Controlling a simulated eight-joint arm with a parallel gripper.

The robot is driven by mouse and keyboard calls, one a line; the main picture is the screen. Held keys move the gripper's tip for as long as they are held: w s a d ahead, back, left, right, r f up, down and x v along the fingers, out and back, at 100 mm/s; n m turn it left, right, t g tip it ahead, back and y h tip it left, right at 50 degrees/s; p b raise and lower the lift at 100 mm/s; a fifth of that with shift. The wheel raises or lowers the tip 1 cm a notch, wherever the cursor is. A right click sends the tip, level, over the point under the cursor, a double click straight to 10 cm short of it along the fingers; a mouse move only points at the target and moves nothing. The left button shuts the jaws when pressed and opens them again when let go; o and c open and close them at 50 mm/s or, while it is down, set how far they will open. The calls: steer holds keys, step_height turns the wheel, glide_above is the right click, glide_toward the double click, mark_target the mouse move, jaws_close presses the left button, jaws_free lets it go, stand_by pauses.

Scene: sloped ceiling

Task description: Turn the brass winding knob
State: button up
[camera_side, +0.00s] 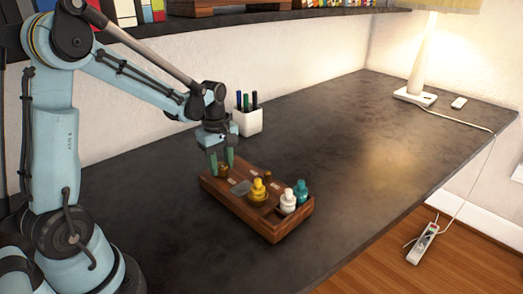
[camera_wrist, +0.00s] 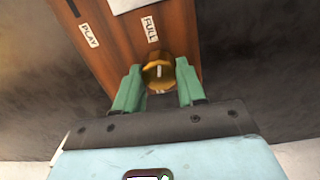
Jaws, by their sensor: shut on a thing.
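The brass winding knob (camera_wrist: 159,72) sits at the near end of the brown wooden box in the wrist view, with a light line marked on its face. The green fingers of my gripper (camera_wrist: 156,90) are on either side of the knob and shut on it. In the side view my gripper (camera_side: 221,163) points down over the left end of the wooden box (camera_side: 275,229), and the knob (camera_side: 223,171) shows small between the fingers. Labels reading PLAY (camera_wrist: 90,36) and FULL (camera_wrist: 150,29) are on the box's top.
Yellow (camera_side: 258,191), white (camera_side: 288,201) and teal (camera_side: 301,192) peg-like figures stand on the box. A white pen cup (camera_side: 247,121) stands behind my gripper. A lamp (camera_side: 415,95) is at the far right. The dark desk is clear right of the box.

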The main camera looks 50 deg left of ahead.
mark_target(220, 165)
steer(key=shift+n, duration=1.2)
steer(key=o, duration=1.1)
steer(key=shift+c, duration=0.2)
steer(key=shift+r, duration=0.1)
step_height(220, 165, up, 12)
steer(key=shift+s, duration=0.1)
steer(key=s+d+f+m+t, duration=0.1)
steer(key=s+d+m+t, duration=0.2)
steer(key=d+m, duration=0.3)
steer(key=s+d+f+m+t, duration=0.2)
steer(key=s+d+m+t, duration=0.2)
steer(key=m, duration=1)
steer(key=d, duration=0.2)
steer(key=shift+s+d+f, duration=0.15)
steer(key=shift+d, duration=0.25)
